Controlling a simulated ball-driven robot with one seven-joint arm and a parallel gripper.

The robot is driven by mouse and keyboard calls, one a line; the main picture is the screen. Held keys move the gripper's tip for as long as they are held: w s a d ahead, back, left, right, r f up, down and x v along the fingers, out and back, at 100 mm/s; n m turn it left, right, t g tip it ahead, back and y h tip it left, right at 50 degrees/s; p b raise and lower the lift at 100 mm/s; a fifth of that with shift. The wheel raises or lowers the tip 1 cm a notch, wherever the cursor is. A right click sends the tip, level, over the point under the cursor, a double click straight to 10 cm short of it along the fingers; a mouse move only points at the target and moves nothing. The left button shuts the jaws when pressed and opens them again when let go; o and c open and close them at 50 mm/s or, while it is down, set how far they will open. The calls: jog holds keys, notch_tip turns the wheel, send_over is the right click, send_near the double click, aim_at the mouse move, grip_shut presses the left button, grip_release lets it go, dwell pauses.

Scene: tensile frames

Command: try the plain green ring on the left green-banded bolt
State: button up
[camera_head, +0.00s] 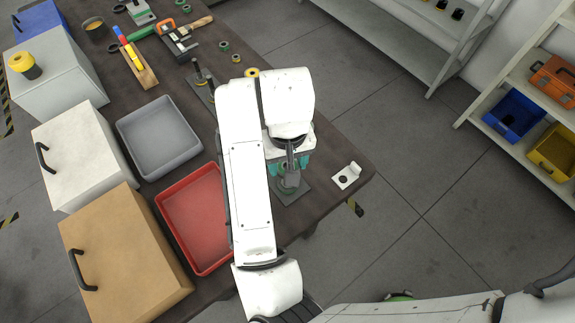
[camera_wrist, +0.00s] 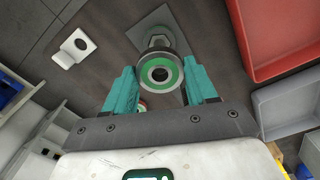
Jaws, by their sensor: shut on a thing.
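In the wrist view, my gripper (camera_wrist: 162,88) has teal fingers on either side of a ring (camera_wrist: 160,62) with a green face, a grey rim and a dark hole. The gripper is shut on this green ring. A grey metal bolt or post (camera_wrist: 158,41) shows just beyond the ring, above a grey plate (camera_wrist: 150,22). I cannot tell whether the ring is around the bolt or apart from it, and no green band on it is clear. In the head view, my arm mostly covers my gripper (camera_head: 289,172), over the plate (camera_head: 297,194) near the table's edge.
A red tray (camera_head: 190,218) and a grey tray (camera_head: 160,138) lie to the left. A white bracket (camera_head: 347,176) lies at the table's right corner. Another plate with posts (camera_head: 200,82) and loose rings (camera_head: 223,46) are farther back.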

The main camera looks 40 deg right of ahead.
jog(key=shift+r, duration=0.2)
jog(key=shift+r+p, duration=0.6)
jog(key=shift+p, duration=0.2)
notch_tip(320, 180, up, 4)
jog(key=p, duration=0.4)
jog(key=shift+f, duration=0.1)
